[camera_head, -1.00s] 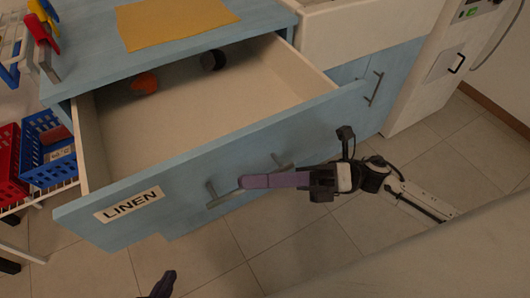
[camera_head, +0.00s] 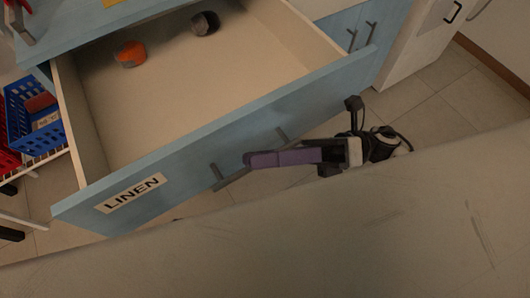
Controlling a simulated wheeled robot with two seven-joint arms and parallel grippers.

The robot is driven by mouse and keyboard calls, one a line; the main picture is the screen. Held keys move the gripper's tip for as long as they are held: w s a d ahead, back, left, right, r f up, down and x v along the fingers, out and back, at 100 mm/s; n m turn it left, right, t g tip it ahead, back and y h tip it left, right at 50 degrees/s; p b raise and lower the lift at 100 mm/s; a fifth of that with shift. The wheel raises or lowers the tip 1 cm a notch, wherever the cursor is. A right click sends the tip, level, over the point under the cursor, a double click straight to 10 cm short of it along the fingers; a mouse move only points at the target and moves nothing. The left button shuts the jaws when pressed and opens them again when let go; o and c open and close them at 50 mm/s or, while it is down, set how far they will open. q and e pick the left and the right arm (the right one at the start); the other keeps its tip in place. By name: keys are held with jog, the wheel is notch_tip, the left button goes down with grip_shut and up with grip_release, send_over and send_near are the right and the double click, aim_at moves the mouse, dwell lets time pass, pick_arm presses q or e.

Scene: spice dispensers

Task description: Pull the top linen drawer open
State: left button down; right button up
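The linen drawer (camera_head: 150,169) is a light blue front with a white "LINEN" label (camera_head: 131,193), and it stands well out from its cabinet, its pale interior (camera_head: 185,95) showing. Its grey bar handle (camera_head: 219,183) is on the front, partly covered by my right gripper. My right gripper (camera_head: 250,160) has purple fingers lying across the handle's middle. The fingers overlap in this view, so I cannot tell whether they are closed on the bar. My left gripper is not clearly visible.
An orange-and-grey object (camera_head: 130,54) and a dark grey round object (camera_head: 205,23) lie at the drawer's back. A blue basket (camera_head: 31,117) is at the left. Tiled floor (camera_head: 420,100) shows at the right. A pale surface, perhaps mine, fills the lower foreground.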

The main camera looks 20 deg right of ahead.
jog(key=shift+d+f, duration=0.2)
jog(key=shift+d, duration=0.3)
jog(key=b+v, duration=0.1)
jog(key=v, duration=0.8)
jog(key=shift+d, duration=0.15)
jog(key=shift+s, duration=0.2)
